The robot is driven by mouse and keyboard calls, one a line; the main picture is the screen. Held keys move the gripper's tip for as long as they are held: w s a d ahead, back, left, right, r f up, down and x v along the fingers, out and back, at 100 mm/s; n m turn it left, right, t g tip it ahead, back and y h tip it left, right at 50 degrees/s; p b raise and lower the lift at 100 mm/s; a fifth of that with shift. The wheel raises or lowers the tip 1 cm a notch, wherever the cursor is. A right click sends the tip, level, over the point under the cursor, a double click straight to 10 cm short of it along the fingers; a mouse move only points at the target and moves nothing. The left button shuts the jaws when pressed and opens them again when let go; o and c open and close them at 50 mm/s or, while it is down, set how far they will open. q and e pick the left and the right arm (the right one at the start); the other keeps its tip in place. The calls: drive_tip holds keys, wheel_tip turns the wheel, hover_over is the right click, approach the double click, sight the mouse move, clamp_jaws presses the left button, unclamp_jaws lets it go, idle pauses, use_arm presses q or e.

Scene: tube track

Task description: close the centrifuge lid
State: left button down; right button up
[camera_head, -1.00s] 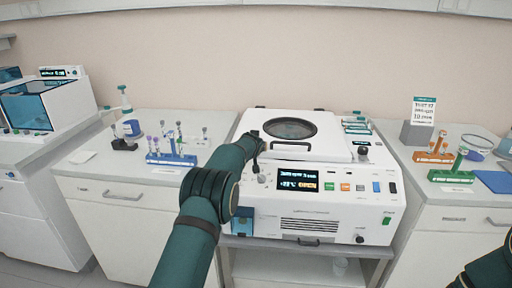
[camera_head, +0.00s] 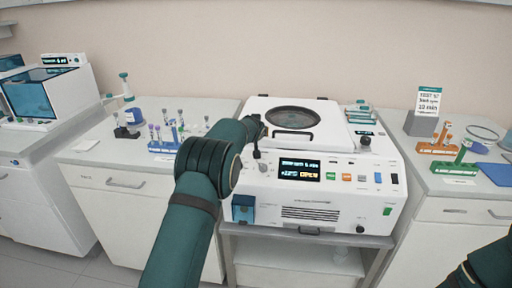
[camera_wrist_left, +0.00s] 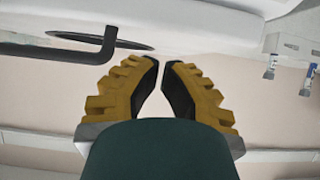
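The white centrifuge (camera_head: 315,210) stands in the middle, its display (camera_head: 299,170) apparently reading OPEN. Its white lid (camera_head: 345,121), with a round dark window, lies nearly flat over the top; I cannot tell whether its front edge is fully down. A black handle (camera_head: 292,138) runs along the lid's front; it also shows in the wrist view (camera_wrist_left: 62,54). My left gripper (camera_wrist_left: 162,61) has its yellow fingers drawn together at the tips, with nothing between them. It is beside the handle's end, apart from it. In the head view my arm mostly hides this gripper. My right gripper is out of view.
Tube racks stand on the left bench (camera_head: 172,146) and the right bench (camera_head: 440,148). A sign on a grey block (camera_head: 421,123) stands at the right. Small teal items (camera_head: 360,113) lie right of the lid. A blue-windowed machine (camera_head: 50,95) is far left.

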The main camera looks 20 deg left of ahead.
use_arm(q)
drive_tip(key=s+d+f, duration=0.1)
drive_tip(key=s+f, duration=0.3)
drive_tip(key=s+f+g, duration=0.1)
drive_tip(key=s+f, duration=0.4)
drive_tip(key=s+d+f+g, duration=0.1)
drive_tip(key=s+f, duration=0.4)
drive_tip(key=shift+s+d+f+h+b, duration=0.1)
drive_tip(key=shift+d+f+h+b, duration=0.2)
drive_tip(key=shift+h+b, duration=0.1)
drive_tip(key=s+d+f+g+h, duration=0.25)
drive_tip(key=s+d+f, duration=0.25)
drive_tip(key=s+f, duration=0.65)
drive_tip(key=s+d+f+g+h, duration=0.1)
drive_tip(key=s+d, duration=0.2)
drive_tip(key=s, duration=0.5)
drive_tip(key=s+d+f+g, duration=0.1)
drive_tip(key=s+d, duration=0.3)
drive_tip(key=s, duration=0.5)
drive_tip(key=s+d+f+g+h, duration=0.1)
drive_tip(key=s+d+g, duration=0.2)
drive_tip(key=s, duration=0.5)
drive_tip(key=shift+s+d+f+m+h, duration=0.2)
drive_tip(key=shift+d+f+m+h, duration=0.2)
drive_tip(key=shift+d, duration=0.25)
drive_tip(key=shift+g, duration=0.25)
